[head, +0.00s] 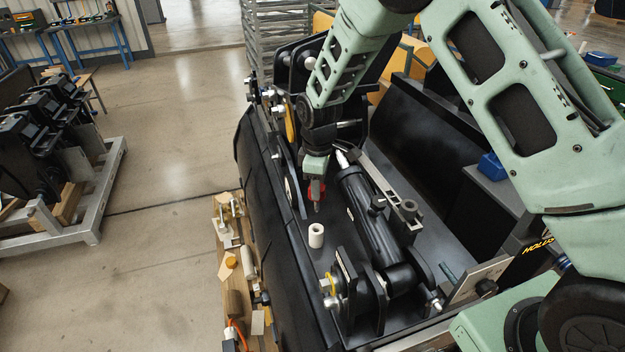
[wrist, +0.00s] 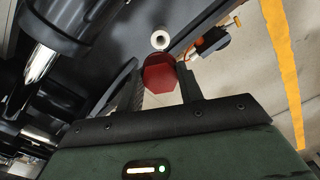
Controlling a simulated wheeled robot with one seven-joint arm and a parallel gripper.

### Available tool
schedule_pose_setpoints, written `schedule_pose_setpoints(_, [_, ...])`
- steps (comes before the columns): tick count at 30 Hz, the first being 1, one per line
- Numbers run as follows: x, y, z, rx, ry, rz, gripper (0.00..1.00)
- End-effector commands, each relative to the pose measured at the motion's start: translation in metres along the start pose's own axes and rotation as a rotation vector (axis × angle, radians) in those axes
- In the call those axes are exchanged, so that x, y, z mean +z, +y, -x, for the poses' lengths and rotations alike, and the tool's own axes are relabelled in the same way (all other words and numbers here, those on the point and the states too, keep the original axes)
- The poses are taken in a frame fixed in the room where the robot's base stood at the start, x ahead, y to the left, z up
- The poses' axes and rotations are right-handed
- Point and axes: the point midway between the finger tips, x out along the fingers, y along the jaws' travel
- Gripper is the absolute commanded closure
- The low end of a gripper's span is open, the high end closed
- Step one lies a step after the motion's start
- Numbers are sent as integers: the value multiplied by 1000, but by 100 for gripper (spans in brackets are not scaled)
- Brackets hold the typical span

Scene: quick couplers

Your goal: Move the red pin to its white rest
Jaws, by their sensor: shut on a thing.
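The red pin (wrist: 158,80) is a red faceted piece between the two fingers of my gripper (wrist: 162,92) in the wrist view. In the head view only a bit of its red (head: 322,187) shows beside my gripper (head: 316,192); the rest is hidden by the fingers. My gripper is shut on it and points down. The white rest (head: 316,236) is a short upright white cylinder with a hole in its top, on the dark surface. In the head view it lies below my gripper, apart from it. In the wrist view the white rest (wrist: 160,40) shows just beyond the pin.
A black hydraulic cylinder (head: 370,222) lies right of the white rest, with a black bracket (head: 352,285) in front of it. Dark plates (head: 291,190) stand at the left. A wooden pallet (head: 235,278) with small parts lies further left. Dark surface around the rest is clear.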

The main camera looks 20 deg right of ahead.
Motion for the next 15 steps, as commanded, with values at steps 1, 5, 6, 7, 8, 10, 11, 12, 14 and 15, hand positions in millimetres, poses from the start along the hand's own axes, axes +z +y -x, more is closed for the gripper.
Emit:
schedule_pose_setpoints(1, [0, 0, 0, 1, 0, 0, 80])
schedule_pose_setpoints(5, [0, 0, 0, 1, 1, 0, 80])
schedule_pose_setpoints(6, [0, 0, 0, 1, 0, 0, 80])
schedule_pose_setpoints(7, [0, 0, 0, 1, 1, 0, 80])
schedule_pose_setpoints(8, [0, 0, 0, 1, 1, 0, 80])
schedule_pose_setpoints(10, [0, 0, 0, 0, 1, 0, 80])
schedule_pose_setpoints(11, [0, 0, 0, 0, 1, 0, 80])
schedule_pose_setpoints(12, [0, 0, -2, 0, 1, 0, 80])
schedule_pose_setpoints(14, [0, 0, -5, 0, 1, 0, 80])
schedule_pose_setpoints(15, [0, 0, -7, 0, 0, 0, 80])
